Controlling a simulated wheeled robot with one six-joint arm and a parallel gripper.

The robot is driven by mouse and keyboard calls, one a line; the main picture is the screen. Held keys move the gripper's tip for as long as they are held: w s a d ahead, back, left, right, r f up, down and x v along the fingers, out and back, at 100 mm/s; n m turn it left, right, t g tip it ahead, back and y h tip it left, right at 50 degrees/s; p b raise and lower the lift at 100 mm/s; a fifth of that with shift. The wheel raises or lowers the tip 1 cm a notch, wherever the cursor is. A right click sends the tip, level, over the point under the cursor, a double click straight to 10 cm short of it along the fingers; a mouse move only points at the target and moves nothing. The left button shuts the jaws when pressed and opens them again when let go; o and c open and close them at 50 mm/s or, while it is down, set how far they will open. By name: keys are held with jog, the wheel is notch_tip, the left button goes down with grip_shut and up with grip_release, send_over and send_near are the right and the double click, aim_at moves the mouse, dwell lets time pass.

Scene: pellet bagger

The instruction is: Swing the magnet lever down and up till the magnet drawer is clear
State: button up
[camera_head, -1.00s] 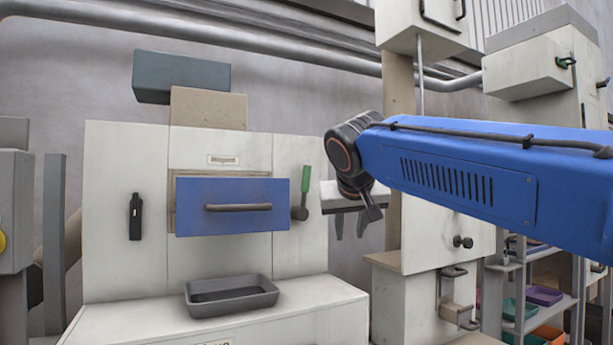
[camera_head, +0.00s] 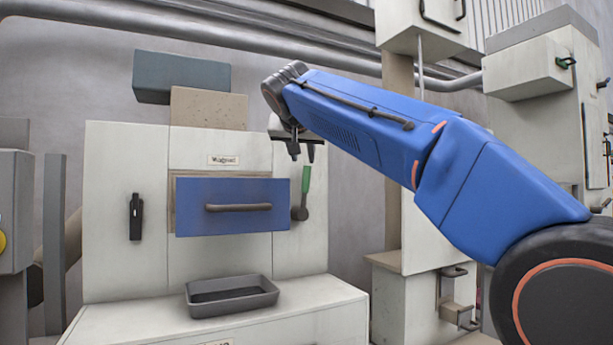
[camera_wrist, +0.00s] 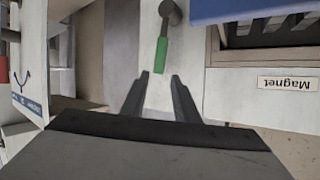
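The magnet lever has a green grip (camera_head: 306,179) pointing up from a dark pivot, on the panel right of the blue magnet drawer (camera_head: 232,222). The drawer front stands out from the panel and has a dark bar handle. My gripper (camera_head: 303,156) is just above the lever's green end, fingers pointing down, open and empty. In the wrist view the green grip (camera_wrist: 161,56) lies beyond the gap between my two fingertips (camera_wrist: 160,76), apart from them. The inside is mostly cut off.
A grey tray (camera_head: 231,296) rests on the ledge below the drawer. A black latch handle (camera_head: 136,216) is on the left panel. A label plate (camera_head: 223,160) sits above the drawer. Another cabinet (camera_head: 398,300) stands to the right.

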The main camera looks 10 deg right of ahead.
aim_at(307, 173)
jog(key=x, duration=1.3)
grip_shut()
